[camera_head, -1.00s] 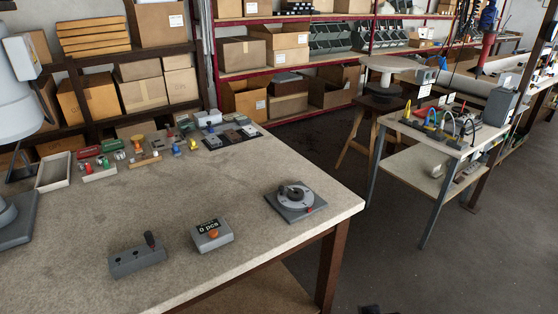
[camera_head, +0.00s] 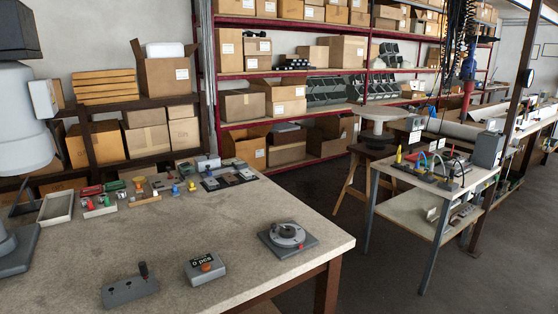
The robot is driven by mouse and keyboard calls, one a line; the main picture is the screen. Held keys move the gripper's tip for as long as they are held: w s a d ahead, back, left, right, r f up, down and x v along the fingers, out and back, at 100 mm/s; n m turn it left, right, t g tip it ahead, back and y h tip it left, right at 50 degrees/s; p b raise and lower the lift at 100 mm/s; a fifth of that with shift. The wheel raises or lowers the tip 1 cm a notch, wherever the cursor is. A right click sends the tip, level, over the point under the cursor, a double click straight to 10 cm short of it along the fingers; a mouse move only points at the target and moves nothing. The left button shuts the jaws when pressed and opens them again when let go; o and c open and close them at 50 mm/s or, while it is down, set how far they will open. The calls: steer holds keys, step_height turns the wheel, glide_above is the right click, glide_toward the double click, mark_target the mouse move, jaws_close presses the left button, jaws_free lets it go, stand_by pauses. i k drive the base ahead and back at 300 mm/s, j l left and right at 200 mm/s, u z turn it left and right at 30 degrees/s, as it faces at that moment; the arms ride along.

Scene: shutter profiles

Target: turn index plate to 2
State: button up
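The index plate (camera_head: 287,236) is a round light-grey disc with a dark centre on a square grey base. It sits near the right corner of the workbench (camera_head: 150,225). A small red part shows at its front right edge. The numbers on it are too small to read, so its setting cannot be told. My gripper is not in view; part of my arm (camera_head: 22,115) shows at the left edge, far from the plate.
A counter box (camera_head: 204,268) with an orange button and a grey box with a black lever (camera_head: 131,290) stand on the front of the bench. Small parts and trays crowd its back edge. The middle is clear. A side table (camera_head: 430,175) stands to the right.

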mark_target(300, 236)
steer(key=i+j, duration=0.1)
steer(key=i, duration=1.05)
